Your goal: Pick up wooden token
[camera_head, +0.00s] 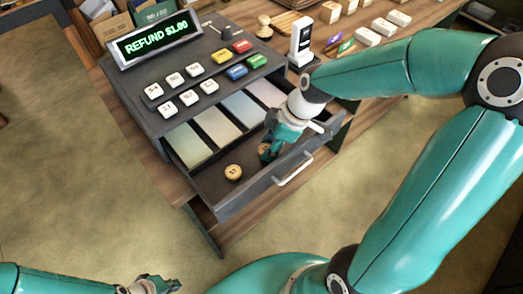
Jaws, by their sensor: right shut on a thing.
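A round wooden token (233,172) lies in the front part of the open cash drawer (240,204). My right gripper (267,152) is down in the drawer to the right of it, shut on a second wooden token (264,147), which is mostly hidden by the fingers. My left gripper (172,285) is low at the bottom edge, away from the drawer; whether its fingers are open is too small to tell.
The register (131,76) has a display reading "REFUND $1.00" and white and coloured keys. Banknotes (215,123) lie in the drawer's back slots. The drawer handle (293,170) sticks out in front. A card reader (300,42) and several white blocks (367,36) stand on the counter.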

